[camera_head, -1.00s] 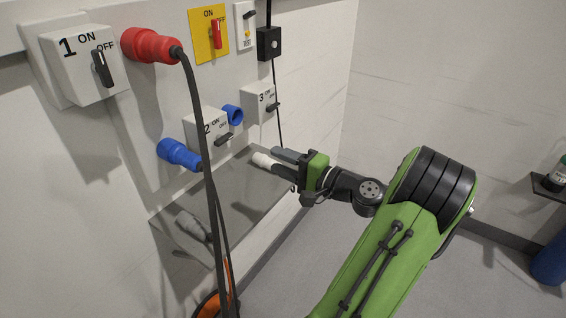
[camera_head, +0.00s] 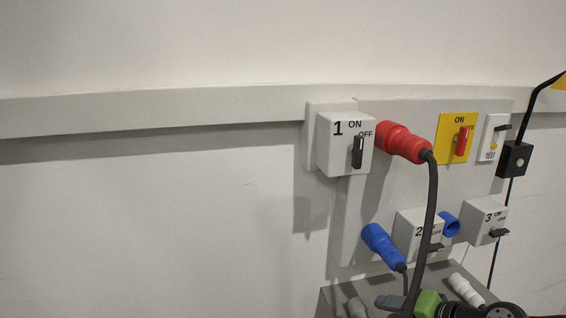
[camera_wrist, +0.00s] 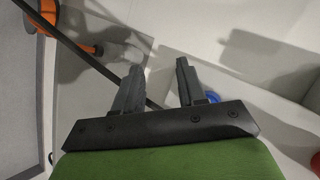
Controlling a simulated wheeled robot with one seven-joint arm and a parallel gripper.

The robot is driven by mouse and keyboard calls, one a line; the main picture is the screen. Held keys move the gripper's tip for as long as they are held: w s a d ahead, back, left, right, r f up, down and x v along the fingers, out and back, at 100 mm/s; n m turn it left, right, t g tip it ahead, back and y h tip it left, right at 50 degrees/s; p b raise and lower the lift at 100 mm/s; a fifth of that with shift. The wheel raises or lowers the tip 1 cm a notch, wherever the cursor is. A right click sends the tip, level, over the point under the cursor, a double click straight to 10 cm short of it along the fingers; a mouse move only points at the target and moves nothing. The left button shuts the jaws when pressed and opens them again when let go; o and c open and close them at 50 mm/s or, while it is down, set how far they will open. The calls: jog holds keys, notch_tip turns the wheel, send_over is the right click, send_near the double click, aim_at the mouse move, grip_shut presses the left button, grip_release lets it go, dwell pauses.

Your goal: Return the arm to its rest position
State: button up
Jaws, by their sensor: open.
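In the head view my gripper (camera_head: 388,302) is at the lower edge, its green body in front of the grey shelf and grey fingers pointing left. Most of my arm is out of frame. In the wrist view my gripper (camera_wrist: 159,72) is open, its two dark fingers apart with nothing held between them. A black cable (camera_wrist: 85,55) runs behind the fingers.
The wall panel has switch box 1 (camera_head: 345,145), a red plug (camera_head: 402,142), a yellow switch plate (camera_head: 457,138), box 2 (camera_head: 415,232), a blue plug (camera_head: 382,245) and box 3 (camera_head: 484,222). A white connector (camera_head: 466,290) lies on the shelf. An orange object (camera_wrist: 70,38) shows in the wrist view.

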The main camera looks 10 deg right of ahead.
jog(key=s+a+n+g+h, duration=0.3)
jog(key=s+a+n+g, duration=0.25)
jog(key=a, duration=0.75)
jog(key=s+a+r+n+h, duration=0.1)
jog(key=s+n, duration=0.3)
jog(key=s, duration=0.7)
jog(key=shift+a+r+t+h, duration=0.3)
jog(key=shift+r+t+h, duration=0.15)
jog(key=shift+r, duration=0.4)
